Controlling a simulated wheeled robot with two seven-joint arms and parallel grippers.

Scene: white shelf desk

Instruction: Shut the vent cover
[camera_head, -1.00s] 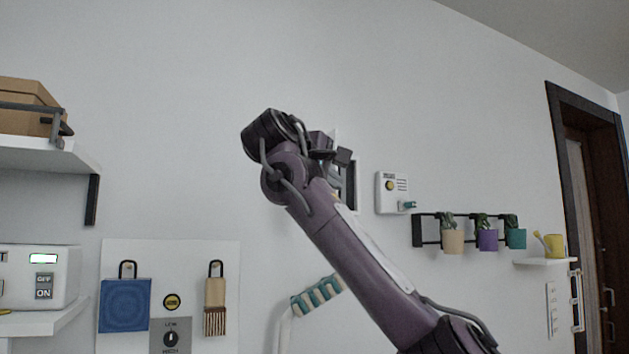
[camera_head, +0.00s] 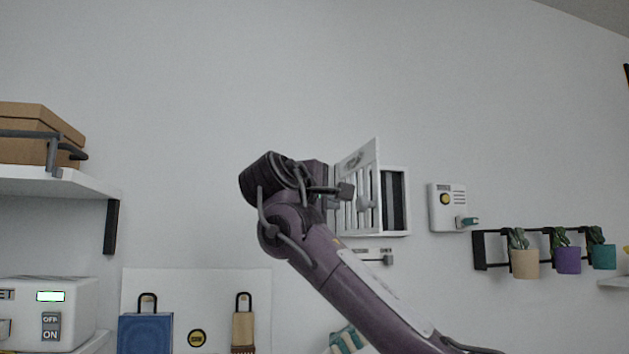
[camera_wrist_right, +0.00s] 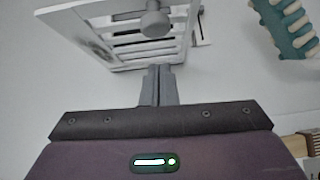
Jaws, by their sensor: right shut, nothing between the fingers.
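The white slatted vent cover (camera_head: 372,158) stands open, swung out from the wall at the left of the vent's frame (camera_head: 409,205). Dark vertical bars show inside the opening. A round grey knob (camera_head: 366,205) sits on the cover. My right gripper (camera_head: 345,191) is in front of the cover's left part and hides some of it. In the right wrist view the shut, empty fingers (camera_wrist_right: 160,70) point at the cover (camera_wrist_right: 100,14), just short of its knob (camera_wrist_right: 154,24). Whether they touch the cover I cannot tell. My left gripper is not in view.
A white box with a yellow button (camera_head: 447,199) hangs right of the vent, then a rack of potted plants (camera_head: 525,264). A small panel (camera_head: 372,257) is below the vent. A shelf with a cardboard box (camera_head: 40,135) is at left. The wall above is clear.

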